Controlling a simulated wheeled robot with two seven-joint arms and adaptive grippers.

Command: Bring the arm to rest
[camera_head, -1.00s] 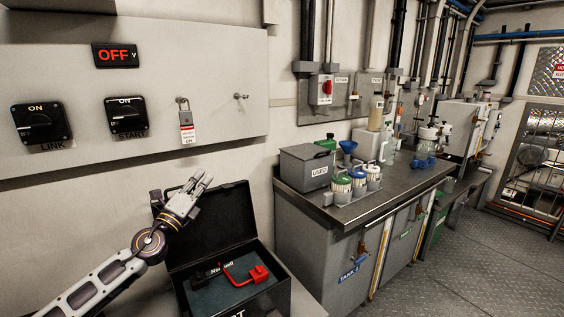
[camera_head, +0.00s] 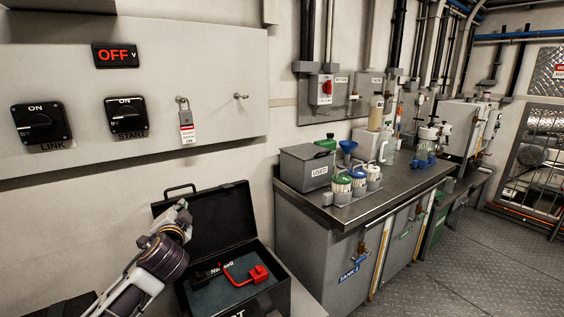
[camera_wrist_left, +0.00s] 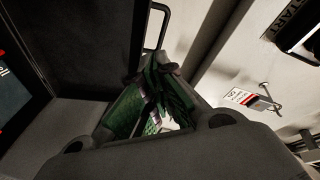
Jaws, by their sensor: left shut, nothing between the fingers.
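My left arm comes in from the lower left in the head view, with my left gripper (camera_head: 181,214) in front of the raised lid of a black case (camera_head: 226,216). The gripper is shut and empty, and it is seen mostly from behind the wrist. In the left wrist view the fingers (camera_wrist_left: 155,84) are close together, with the case's handle just beyond them. I cannot tell whether they touch the case. My right gripper is not in view.
The open case holds a red clamp-like tool (camera_head: 240,278). The wall panel carries an OFF display (camera_head: 115,55), two ON switches and a tagged padlock (camera_head: 184,108). A grey workbench (camera_head: 345,213) with jars stands right of the case; the floor beyond is clear.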

